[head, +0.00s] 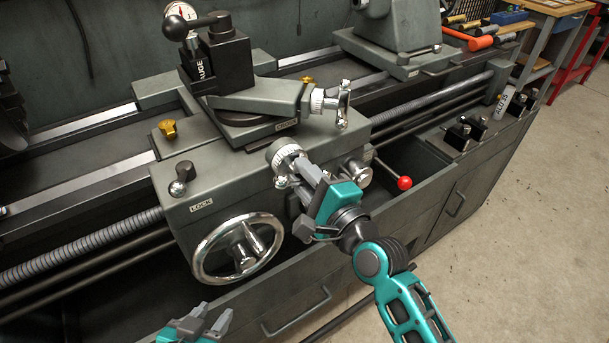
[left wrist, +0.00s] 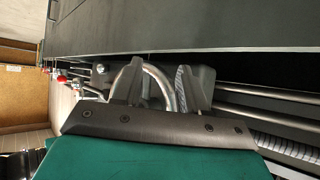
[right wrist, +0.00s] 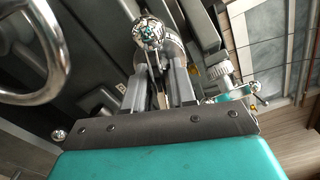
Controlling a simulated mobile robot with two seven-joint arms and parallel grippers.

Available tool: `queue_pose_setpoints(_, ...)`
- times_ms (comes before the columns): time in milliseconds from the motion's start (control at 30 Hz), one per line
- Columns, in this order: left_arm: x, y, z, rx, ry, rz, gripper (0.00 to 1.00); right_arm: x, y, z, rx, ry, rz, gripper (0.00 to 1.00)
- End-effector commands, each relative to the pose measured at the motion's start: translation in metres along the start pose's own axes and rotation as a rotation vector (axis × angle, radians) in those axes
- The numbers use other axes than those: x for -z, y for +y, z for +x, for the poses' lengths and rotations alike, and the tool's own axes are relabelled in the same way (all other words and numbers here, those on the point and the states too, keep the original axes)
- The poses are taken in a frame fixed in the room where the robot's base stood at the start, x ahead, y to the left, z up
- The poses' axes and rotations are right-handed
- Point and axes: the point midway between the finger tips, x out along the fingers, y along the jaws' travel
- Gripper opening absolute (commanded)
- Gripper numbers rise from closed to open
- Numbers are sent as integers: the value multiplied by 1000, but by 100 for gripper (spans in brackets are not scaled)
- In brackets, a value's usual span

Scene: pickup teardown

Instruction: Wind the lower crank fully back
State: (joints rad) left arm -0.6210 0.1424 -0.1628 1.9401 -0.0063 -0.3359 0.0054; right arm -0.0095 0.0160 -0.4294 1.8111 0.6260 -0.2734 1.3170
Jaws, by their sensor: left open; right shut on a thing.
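The lower crank (head: 287,153) has a silver graduated dial and sits on the front of the grey carriage. My right gripper (head: 300,172) is shut on its handle, and its fingers hide part of the crank. In the right wrist view the crank's round chrome end (right wrist: 148,31) shows just beyond the fingers. The upper crank (head: 337,101), with its own dial and chrome handle, is above and to the right, and free. My left gripper (head: 207,321) is open and empty at the bottom, below the chrome handwheel (head: 238,249).
A red-knobbed lever (head: 404,183) sticks out just right of my right gripper. The black tool post (head: 217,62) with a gauge stands on top. The lead screw (head: 75,248) runs left of the carriage. Open floor (head: 540,240) lies to the right.

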Motion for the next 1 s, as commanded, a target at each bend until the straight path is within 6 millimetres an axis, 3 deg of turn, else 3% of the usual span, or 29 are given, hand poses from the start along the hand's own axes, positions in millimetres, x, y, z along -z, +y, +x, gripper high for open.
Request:
queue_pose_setpoints(467,6,0,-4,-1,0,1,43,0,-1,0,-3,0,-102,0)
queue_pose_setpoints(1000,25,0,-21,-1,-7,0,43,-1,-2,0,-3,-1,-578,0)
